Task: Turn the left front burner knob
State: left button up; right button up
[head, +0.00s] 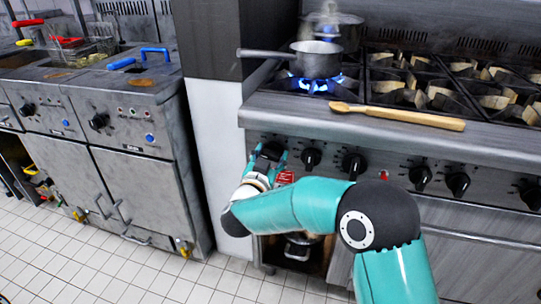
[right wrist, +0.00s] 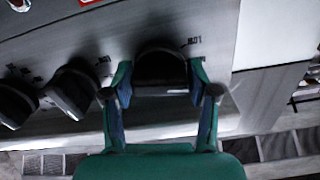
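The left front burner knob is the leftmost black knob on the range's front panel. In the right wrist view this knob (right wrist: 161,68) sits between the two fingertips of my right gripper (right wrist: 161,82), which close on its two sides. In the head view the right gripper (head: 268,158) is at the panel's left end, with its fingers around the knob (head: 272,150), which is partly hidden. A blue flame (head: 314,84) burns at the left front burner, under a small saucepan (head: 316,60). My left gripper is not in view.
More black knobs, such as this one (head: 311,158), continue rightward along the panel. A wooden spoon (head: 400,116) lies on the range's front edge. A lidded pot (head: 332,24) stands behind the saucepan. Fryers (head: 125,120) stand at left, beyond a white panel (head: 215,125).

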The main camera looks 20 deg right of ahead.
jog(key=c, duration=0.6)
jog(key=m+b, duration=0.4)
jog(key=shift+f, duration=0.15)
jog(key=m+b, duration=0.3)
jog(key=m, duration=0.1)
jog(key=shift+d, duration=0.1)
jog(key=m+b, duration=0.4)
jog(key=shift+f+m, duration=0.1)
jog(key=shift+m, duration=0.2)
jog(key=shift+m+b, duration=1.6)
jog(key=shift+m, duration=0.1)
jog(key=shift+d, duration=0.1)
